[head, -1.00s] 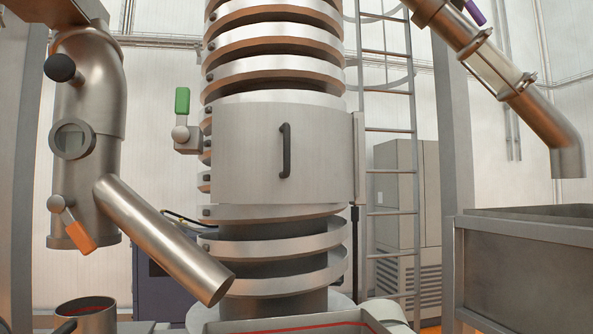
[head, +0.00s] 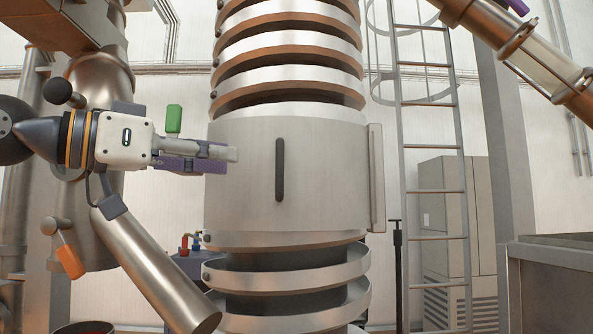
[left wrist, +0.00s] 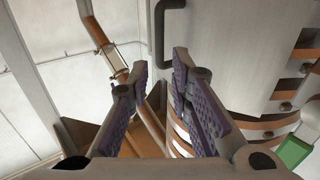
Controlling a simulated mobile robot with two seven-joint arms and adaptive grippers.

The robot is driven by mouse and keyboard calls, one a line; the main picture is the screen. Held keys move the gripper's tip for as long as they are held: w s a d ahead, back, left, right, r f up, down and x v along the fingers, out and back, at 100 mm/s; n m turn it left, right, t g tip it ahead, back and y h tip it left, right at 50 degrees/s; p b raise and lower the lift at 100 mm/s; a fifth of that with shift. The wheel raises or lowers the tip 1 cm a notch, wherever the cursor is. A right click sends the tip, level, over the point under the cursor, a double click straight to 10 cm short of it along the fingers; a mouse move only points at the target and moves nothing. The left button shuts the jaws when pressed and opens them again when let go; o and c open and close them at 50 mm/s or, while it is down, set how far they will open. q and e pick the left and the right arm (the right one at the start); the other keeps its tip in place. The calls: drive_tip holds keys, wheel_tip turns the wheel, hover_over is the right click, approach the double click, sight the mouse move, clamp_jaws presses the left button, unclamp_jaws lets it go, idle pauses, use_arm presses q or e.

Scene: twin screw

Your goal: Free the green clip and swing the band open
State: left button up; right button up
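The band (head: 325,165) is a smooth metal cover with a black vertical handle (head: 280,170), wrapped closed around the spiral column. It also fills the upper right of the left wrist view (left wrist: 235,50). The green clip (head: 174,118) stands upright at the band's left side; its lower part is hidden behind my left gripper (head: 232,154). In the left wrist view the green clip (left wrist: 293,152) is at the lower right, outside the fingers. My left gripper (left wrist: 160,64) is open, with nothing between its purple-padded fingers. Its tips overlap the band's left edge in the head view; contact is unclear.
A ladder (head: 430,190) and a grey cabinet (head: 447,220) are behind at the right. A metal bin (head: 550,280) stands at the right edge.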

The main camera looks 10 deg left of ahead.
sight(279, 192)
use_arm(q)
drive_tip(key=x, duration=0.5)
drive_tip(key=b+x, duration=0.1)
drive_tip(key=x, duration=0.4)
drive_tip(key=shift+w+d+f, duration=0.25)
drive_tip(key=shift+w, duration=0.05)
drive_tip(key=shift+w+d+r, duration=0.1)
drive_tip(key=shift+d, duration=0.05)
clamp_jaws()
use_arm(e)
drive_tip(key=shift+s+f+g, duration=0.4)
drive_tip(key=shift+s+f, duration=0.4)
drive_tip(key=shift+s, duration=0.1)
